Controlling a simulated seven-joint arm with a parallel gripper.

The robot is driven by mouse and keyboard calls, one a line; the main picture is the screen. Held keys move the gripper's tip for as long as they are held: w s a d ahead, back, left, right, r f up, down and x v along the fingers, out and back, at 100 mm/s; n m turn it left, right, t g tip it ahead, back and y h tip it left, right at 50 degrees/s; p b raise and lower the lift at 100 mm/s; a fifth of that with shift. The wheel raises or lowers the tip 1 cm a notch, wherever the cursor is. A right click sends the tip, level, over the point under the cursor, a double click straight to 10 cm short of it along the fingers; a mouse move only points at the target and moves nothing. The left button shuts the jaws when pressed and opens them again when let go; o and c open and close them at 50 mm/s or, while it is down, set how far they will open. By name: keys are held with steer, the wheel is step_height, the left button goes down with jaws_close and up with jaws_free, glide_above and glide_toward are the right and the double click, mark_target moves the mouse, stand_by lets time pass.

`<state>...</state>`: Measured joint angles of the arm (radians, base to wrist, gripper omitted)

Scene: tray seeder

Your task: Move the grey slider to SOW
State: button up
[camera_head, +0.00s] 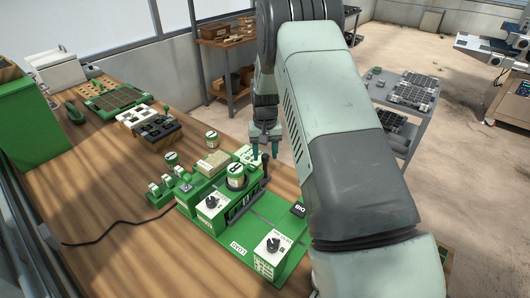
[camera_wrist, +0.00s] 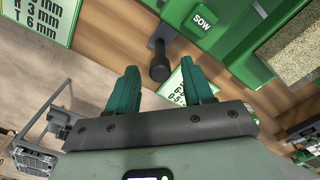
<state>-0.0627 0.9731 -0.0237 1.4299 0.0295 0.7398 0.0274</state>
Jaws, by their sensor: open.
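The green seeder (camera_head: 262,222) stands on the wooden bench. A dark grey handle with a rounded knob, apparently the slider (camera_wrist: 160,66), sticks out from the seeder's side in the wrist view; it also shows in the head view (camera_head: 264,170). In the head view my gripper (camera_head: 265,148) is just above and behind the handle.
White dial panels (camera_head: 273,248) and a labelled jar (camera_head: 236,177) sit on the seeder, near my gripper. Small bottles (camera_head: 168,186) stand to its left. A grey cart with trays (camera_head: 412,92) is off the bench at right. The bench's left front is mostly clear except for a black cable.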

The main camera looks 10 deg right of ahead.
step_height(320, 180, up, 11)
steer(key=shift+f, duration=0.2)
stand_by(0.3)
steer(key=s+d+r+t, duration=0.1)
steer(key=s+r+t, duration=0.1)
steer(key=s+r, duration=0.75)
steer(key=s+r+t, duration=0.1)
steer(key=s+r, duration=0.6)
steer(key=r, duration=0.5)
steer(key=s+d+r+t, duration=0.1)
steer(key=s+t, duration=0.1)
steer(key=s, duration=1.8)
steer(key=shift+d+r+t, duration=0.15)
steer(key=shift+r+t, duration=0.15)
